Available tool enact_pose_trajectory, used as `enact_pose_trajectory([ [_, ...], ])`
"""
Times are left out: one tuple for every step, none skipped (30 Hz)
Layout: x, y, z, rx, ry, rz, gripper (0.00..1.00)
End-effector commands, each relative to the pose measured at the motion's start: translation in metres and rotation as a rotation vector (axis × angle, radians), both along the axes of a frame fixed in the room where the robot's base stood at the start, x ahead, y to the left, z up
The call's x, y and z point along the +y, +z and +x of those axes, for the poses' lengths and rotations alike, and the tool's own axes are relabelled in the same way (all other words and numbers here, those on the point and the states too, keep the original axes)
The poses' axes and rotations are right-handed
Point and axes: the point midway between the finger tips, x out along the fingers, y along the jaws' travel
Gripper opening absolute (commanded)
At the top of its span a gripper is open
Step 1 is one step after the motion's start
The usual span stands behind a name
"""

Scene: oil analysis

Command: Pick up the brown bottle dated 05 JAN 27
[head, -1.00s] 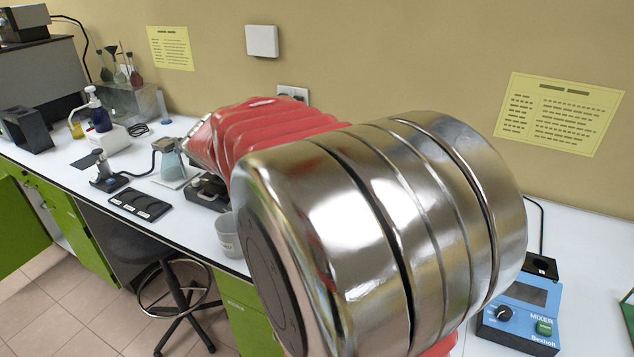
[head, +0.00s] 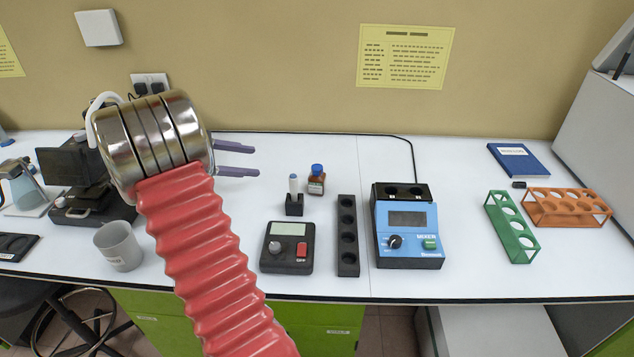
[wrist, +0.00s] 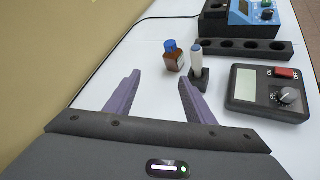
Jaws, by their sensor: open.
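A small brown bottle (head: 316,183) with a blue cap and a pale label stands upright on the white bench, near the wall. The date on its label is too small to read. It also shows in the wrist view (wrist: 174,60), ahead of my fingers and slightly right of the gap's middle. My gripper (head: 238,159) is open and empty, with two purple fingers pointing right towards the bottle in the head view. In the wrist view, my gripper (wrist: 157,84) has its fingers spread, with the bottle beyond the tips and apart from them.
A pen-like item in a black stand (head: 294,204) is close beside the bottle. Nearby are a small meter (head: 287,262), a black rack (head: 347,263) and a blue mixer (head: 408,250). Green (head: 511,228) and orange (head: 567,208) racks stand right. A grey cup (head: 118,246) stands left.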

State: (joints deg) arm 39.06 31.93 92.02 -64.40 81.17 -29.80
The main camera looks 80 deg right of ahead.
Motion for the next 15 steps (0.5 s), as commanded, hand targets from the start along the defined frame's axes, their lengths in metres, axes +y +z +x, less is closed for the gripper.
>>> enact_pose_trajectory([
  [-0.013, -0.007, -0.006, 0.038, -0.009, -0.003, 0.49],
  [-0.02, -0.01, -0.009, 0.059, -0.012, -0.004, 0.49],
  [-0.029, -0.014, -0.013, 0.088, -0.015, -0.006, 0.49],
  [-0.036, -0.016, -0.017, 0.11, -0.02, -0.009, 0.49],
  [-0.043, -0.019, -0.02, 0.131, -0.024, -0.011, 0.49],
  [-0.051, -0.023, -0.025, 0.16, -0.027, -0.012, 0.49],
  [-0.058, -0.026, -0.028, 0.181, -0.03, -0.013, 0.49],
  [-0.064, -0.029, -0.032, 0.204, -0.033, -0.014, 0.49],
  [-0.071, -0.034, -0.036, 0.234, -0.039, -0.014, 0.49],
  [-0.076, -0.038, -0.04, 0.257, -0.042, -0.013, 0.49],
  [-0.08, -0.041, -0.044, 0.281, -0.047, -0.009, 0.49],
  [-0.085, -0.046, -0.049, 0.315, -0.054, -0.007, 0.49],
  [-0.087, -0.051, -0.052, 0.342, -0.059, -0.001, 0.49],
  [-0.088, -0.054, -0.056, 0.372, -0.066, 0.006, 0.49],
  [-0.087, -0.06, -0.06, 0.41, -0.076, 0.018, 0.49],
])
